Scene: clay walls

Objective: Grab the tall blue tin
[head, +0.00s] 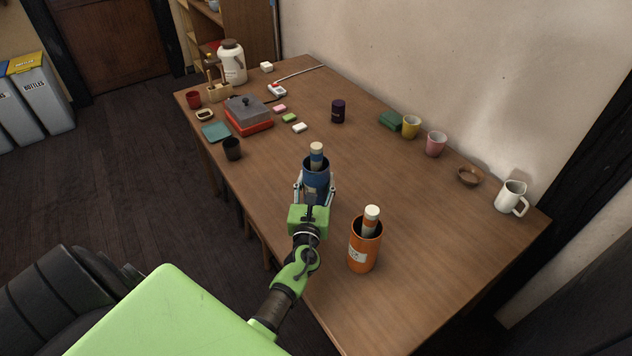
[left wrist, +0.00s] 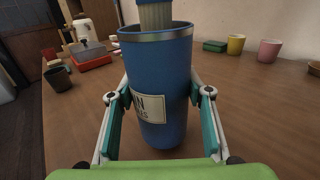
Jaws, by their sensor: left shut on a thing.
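The tall blue tin (head: 316,176) stands upright on the wooden table, with a pale, blue-banded thing (head: 316,155) sticking out of its open top. My left gripper (head: 315,192) is shut on the tin, one finger on each side. In the left wrist view the blue tin (left wrist: 158,85) fills the middle, with a silver rim and a cream label on its front. The gripper's fingers (left wrist: 160,112) press on both its sides. The tin's base appears to be at the table surface. My right gripper is in neither view.
An orange tin (head: 364,248) with a similar thing in it stands close by on the right. A black cup (head: 232,149) is to the left and a dark can (head: 338,111) behind. Mugs (head: 436,144) line the wall side. The table between is clear.

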